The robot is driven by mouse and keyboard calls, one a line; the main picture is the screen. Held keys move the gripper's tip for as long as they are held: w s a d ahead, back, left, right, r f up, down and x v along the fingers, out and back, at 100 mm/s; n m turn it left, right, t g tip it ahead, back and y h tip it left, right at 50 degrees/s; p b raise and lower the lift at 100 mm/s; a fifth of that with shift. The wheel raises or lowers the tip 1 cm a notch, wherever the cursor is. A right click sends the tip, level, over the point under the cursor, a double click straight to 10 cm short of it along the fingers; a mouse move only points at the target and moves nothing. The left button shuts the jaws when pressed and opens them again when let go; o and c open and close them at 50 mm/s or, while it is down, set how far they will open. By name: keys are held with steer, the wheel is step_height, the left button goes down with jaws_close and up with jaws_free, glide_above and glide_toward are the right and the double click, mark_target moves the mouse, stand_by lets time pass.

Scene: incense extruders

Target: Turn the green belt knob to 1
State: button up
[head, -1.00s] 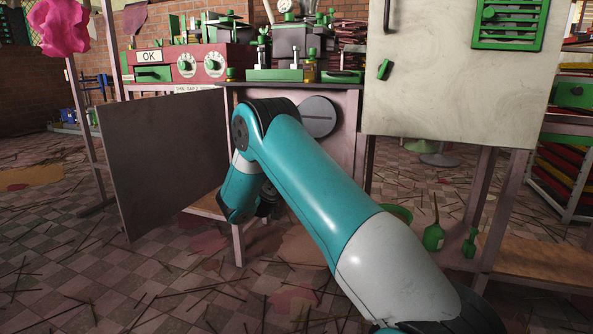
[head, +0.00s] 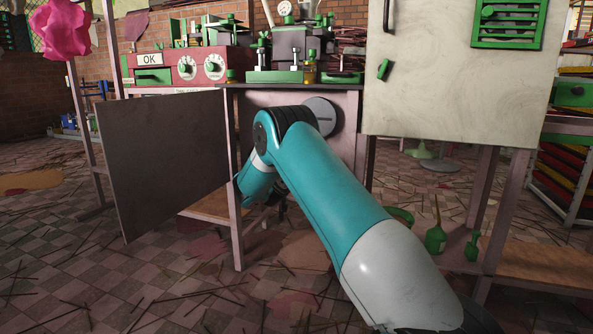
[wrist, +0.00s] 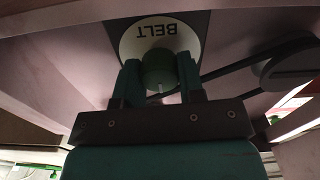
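In the wrist view the green belt knob (wrist: 158,68) sits on a round pale dial plate (wrist: 130,38), whose word BELT appears upside down. A small pale mark shows on the knob's lower side. The dial's numbers cannot be read. My gripper (wrist: 160,78) has its two green fingers apart, one on each side of the knob. The fingertips are very close to the knob, and I see no clear grip on it. In the head view the knob does not show, and my gripper is mostly hidden behind my arm under the bench.
A dark belt and a round pulley (wrist: 288,66) lie right of the dial. In the head view a grey panel (head: 165,160) stands open at left. A pale cabinet (head: 450,75) is at right. A red OK box (head: 170,60) stands on the bench. Thin sticks litter the floor.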

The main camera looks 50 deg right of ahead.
steer(key=shift+r+n+p, duration=0.1)
steer(key=shift+n+p, duration=0.3)
steer(key=shift+p, duration=0.1)
steer(key=shift+r+n+p, duration=0.1)
steer(key=shift+n+p, duration=0.9)
steer(key=shift+p, duration=0.1)
steer(key=n+p, duration=0.3)
steer(key=shift+p, duration=0.35)
steer(key=n+p, duration=0.3)
steer(key=n, duration=0.2)
steer(key=shift+p, duration=0.4)
steer(key=shift+f+n+p, duration=0.25)
steer(key=shift+n+p, duration=0.85)
steer(key=shift+n, duration=0.5)
steer(key=o, duration=0.9)
